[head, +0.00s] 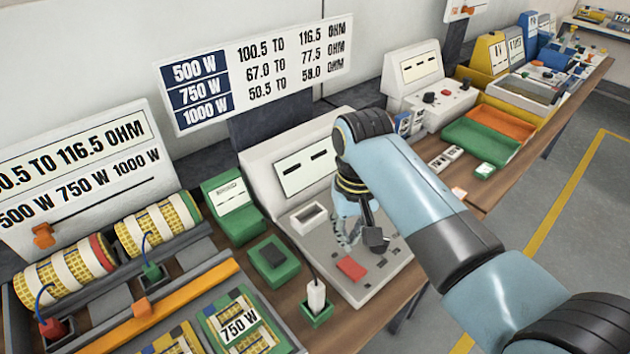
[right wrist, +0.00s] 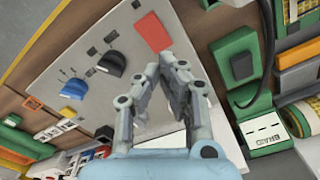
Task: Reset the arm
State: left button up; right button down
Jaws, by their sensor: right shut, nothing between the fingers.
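My right arm (head: 400,185) reaches in from the lower right. Its gripper (head: 347,238) hangs over the sloped grey panel of a white tester (head: 290,165), partly hidden behind a wrist link. In the right wrist view the gripper's fingertips (right wrist: 172,62) are together with nothing between them. Beyond them on the panel are a red button (right wrist: 152,32), a black knob (right wrist: 112,62) and a blue knob (right wrist: 74,89). The red button also shows in the head view (head: 351,268). Whether the fingers touch the panel is unclear. My left gripper is out of view.
A white probe (head: 317,297) stands in a green holder left of the arm, with a green block (head: 273,260) beside it. Yellow wound coils (head: 65,272) lie in a rack at left. A second tester (head: 425,85) and green tray (head: 480,140) stand at back right.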

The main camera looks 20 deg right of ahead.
jog(key=shift+s+d, duration=0.15)
jog(key=shift+s, duration=0.1)
jog(key=s+d+r+n+t, duration=0.25)
jog(key=s+r, duration=0.35)
jog(key=s, duration=0.4)
jog(key=s+d+r+n+t, duration=0.1)
jog(key=s+d+r, duration=0.2)
jog(key=s+r, duration=0.55)
notch_tip(320, 180, down, 42)
jog(key=s+d+f+g+b, duration=0.1)
jog(key=s+d+b, duration=0.2)
jog(key=b, duration=1.1)
jog(key=s+f+g+b, duration=0.1)
jog(key=s+f+b, duration=0.4)
jog(key=s+f, duration=0.4)
jog(key=s+f+b, duration=0.5)
jog(key=s+f, duration=0.4)
jog(key=f, duration=0.8)
jog(key=shift+d+m+g+h+b, duration=0.3)
jog(key=shift+d+m+g+h, duration=0.05)
jog(key=shift+d+m+h, duration=0.1)
jog(key=shift+s, duration=0.1)
